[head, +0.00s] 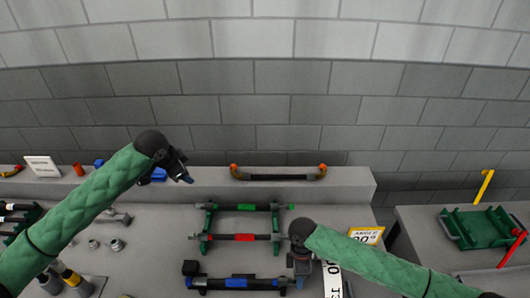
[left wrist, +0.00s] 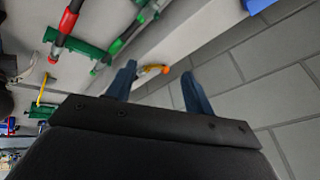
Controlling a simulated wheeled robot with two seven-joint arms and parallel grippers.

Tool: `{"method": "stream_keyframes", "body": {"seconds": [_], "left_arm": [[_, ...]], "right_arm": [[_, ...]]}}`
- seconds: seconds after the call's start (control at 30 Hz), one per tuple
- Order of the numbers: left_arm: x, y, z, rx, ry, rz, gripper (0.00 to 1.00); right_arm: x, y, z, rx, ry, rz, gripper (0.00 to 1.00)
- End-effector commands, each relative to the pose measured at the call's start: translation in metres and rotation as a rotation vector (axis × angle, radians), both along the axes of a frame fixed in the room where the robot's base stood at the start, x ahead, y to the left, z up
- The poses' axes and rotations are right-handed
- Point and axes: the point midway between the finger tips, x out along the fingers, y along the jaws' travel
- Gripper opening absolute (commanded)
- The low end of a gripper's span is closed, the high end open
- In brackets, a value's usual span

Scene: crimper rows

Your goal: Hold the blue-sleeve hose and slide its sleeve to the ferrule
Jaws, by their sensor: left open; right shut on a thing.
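The blue-sleeve hose (head: 262,284) lies across the near middle of the bench in the head view, dark with a blue sleeve (head: 237,283) around its middle. My right gripper (head: 300,281) is shut on the hose near its right end and hides that end. The ferrule cannot be made out clearly. My left gripper (head: 186,178) is open and empty, above the back of the bench, far up and left of the hose. In the left wrist view its two blue fingers (left wrist: 158,88) stand apart with nothing between them.
A green-sleeve hose (head: 245,207) and a red-sleeve hose (head: 243,237) rest on green racks behind the blue one. A dark bar with orange ends (head: 278,177) is at the back ledge. A yellow sign (head: 367,235) stands right. Loose fittings (head: 116,244) lie left.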

Motion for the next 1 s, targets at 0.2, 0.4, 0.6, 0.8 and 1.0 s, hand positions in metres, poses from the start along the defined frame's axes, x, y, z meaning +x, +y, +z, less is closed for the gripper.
{"method": "stream_keyframes", "body": {"seconds": [0.2, 0.4, 0.6, 0.8, 1.0], "left_arm": [[-0.053, -0.053, -0.049, 0.074, 0.111, -0.135, 0.52], [-0.108, -0.097, -0.087, 0.147, 0.21, -0.267, 0.52], [-0.167, -0.135, -0.117, 0.219, 0.299, -0.407, 0.52], [-0.213, -0.158, -0.135, 0.274, 0.361, -0.514, 0.52], [-0.233, -0.167, -0.142, 0.297, 0.387, -0.56, 0.52]], "right_arm": [[0.0, 0.0, 0.0, 0.0, 0.0, 0.0, 0.0], [0.0, 0.0, 0.0, 0.0, 0.0, 0.0, 0.0], [0.0, 0.0, 0.0, 0.0, 0.0, 0.0, 0.0], [0.0, 0.0, 0.0, 0.0, 0.0, 0.0, 0.0], [0.0, 0.0, 0.0, 0.0, 0.0, 0.0, 0.0]]}}
